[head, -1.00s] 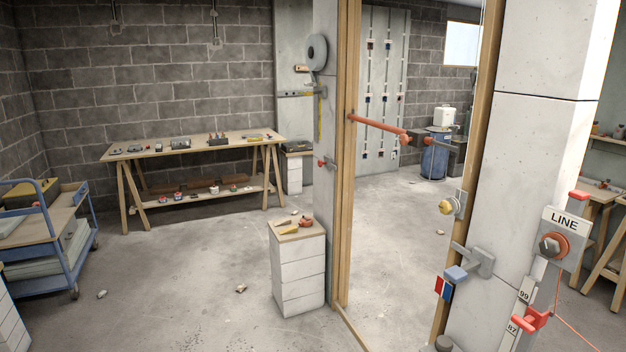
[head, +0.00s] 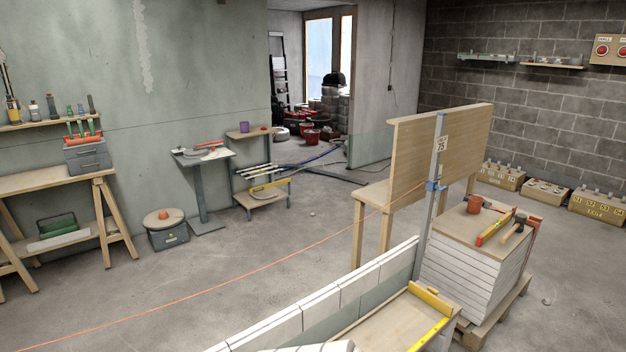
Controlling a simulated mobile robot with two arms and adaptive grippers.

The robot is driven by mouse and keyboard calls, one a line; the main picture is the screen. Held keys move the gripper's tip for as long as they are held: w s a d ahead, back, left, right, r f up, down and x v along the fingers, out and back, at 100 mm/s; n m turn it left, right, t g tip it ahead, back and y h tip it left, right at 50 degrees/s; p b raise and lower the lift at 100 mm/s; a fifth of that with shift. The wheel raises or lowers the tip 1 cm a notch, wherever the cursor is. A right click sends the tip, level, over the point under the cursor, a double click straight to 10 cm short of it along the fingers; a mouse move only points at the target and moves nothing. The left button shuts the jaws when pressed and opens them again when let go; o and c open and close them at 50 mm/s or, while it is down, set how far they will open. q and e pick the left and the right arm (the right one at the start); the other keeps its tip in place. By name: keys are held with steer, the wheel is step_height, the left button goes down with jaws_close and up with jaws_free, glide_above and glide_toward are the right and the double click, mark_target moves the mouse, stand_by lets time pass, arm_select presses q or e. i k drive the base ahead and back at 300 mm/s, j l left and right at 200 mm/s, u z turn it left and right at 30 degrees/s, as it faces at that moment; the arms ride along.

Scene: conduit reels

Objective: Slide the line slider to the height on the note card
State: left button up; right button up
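A small white note card (head: 441,143) sits near the top of an upright grey post (head: 426,225). It seems to read 75; smaller marks on it are too small to read. A blue clamp (head: 434,187) sits on the post below the card. A thin orange line (head: 215,287) stretches from the lower left of the picture up to the post, near the blue clamp. The line slider with the LINE sign is not in this view. Neither of my grippers is in view.
A low block wall (head: 330,302) runs up to the post. A pallet stack (head: 470,262) with a mug, level and hammer stands right of it. A wooden bench (head: 405,165) stands behind. The floor (head: 260,255) at left-centre is open, crossed by the line.

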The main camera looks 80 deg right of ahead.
mark_target(430, 186)
steer(key=z, duration=3.55)
steer(key=i+l+u, duration=0.1)
steer(key=l, duration=0.2)
steer(key=i+l+u, duration=0.1)
steer(key=l, duration=0.25)
steer(key=i+l+u, duration=0.1)
steer(key=i+l, duration=0.25)
steer(key=l, duration=0.3)
steer(key=i+l+u, duration=0.15)
steer(key=l, duration=0.2)
steer(key=i+u, duration=0.1)
steer(key=u, duration=0.3)
steer(key=i+l+u, duration=0.15)
steer(key=u, duration=0.2)
